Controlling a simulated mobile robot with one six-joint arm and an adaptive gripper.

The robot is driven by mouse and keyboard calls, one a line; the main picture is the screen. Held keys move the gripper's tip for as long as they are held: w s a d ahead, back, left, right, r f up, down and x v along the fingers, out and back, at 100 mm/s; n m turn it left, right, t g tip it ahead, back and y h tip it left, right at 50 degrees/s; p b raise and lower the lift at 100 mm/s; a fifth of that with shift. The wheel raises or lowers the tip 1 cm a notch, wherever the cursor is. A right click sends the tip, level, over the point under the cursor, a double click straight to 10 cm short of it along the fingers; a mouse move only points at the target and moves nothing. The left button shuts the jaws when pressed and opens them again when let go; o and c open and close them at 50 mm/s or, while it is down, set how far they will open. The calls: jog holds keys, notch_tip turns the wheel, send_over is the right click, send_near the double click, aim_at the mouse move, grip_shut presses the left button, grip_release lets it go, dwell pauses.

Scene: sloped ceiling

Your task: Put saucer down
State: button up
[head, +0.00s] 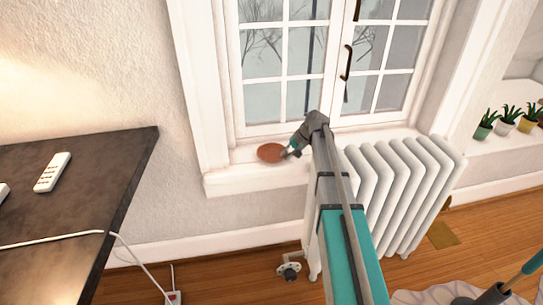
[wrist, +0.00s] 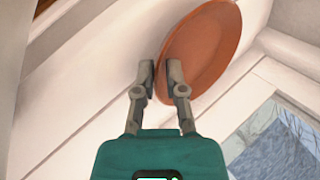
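The saucer (head: 270,153) is a round terracotta-brown dish. In the head view it is at the window sill (head: 250,174), at the sill's left part. My gripper (head: 288,153) is at the saucer's right edge. In the wrist view the saucer (wrist: 208,45) appears tilted, with its near rim between the two grey fingertips of my gripper (wrist: 162,75). The fingers are close together on the rim. Whether the saucer touches the sill or is held just above it, I cannot tell.
A white radiator (head: 400,190) stands below the window, right of my arm. A dark table (head: 75,205) with a white remote (head: 52,172) and a cable is at the left. Several potted plants (head: 505,122) stand on another ledge at the right. The window (head: 290,60) is shut behind the sill.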

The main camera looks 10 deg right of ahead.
grip_shut()
jog(key=shift+r, duration=0.1)
dwell(0.4)
notch_tip(320, 180, up, 3)
jog(key=p, duration=0.3)
jog(key=s+d+r+p, duration=0.4)
jog(key=s+r+p, duration=0.5)
jog(key=s, duration=0.4)
jog(key=shift+s+d+r+p, duration=0.15)
jog(key=shift+d+r+p, duration=0.05)
jog(key=shift+r+p, duration=0.25)
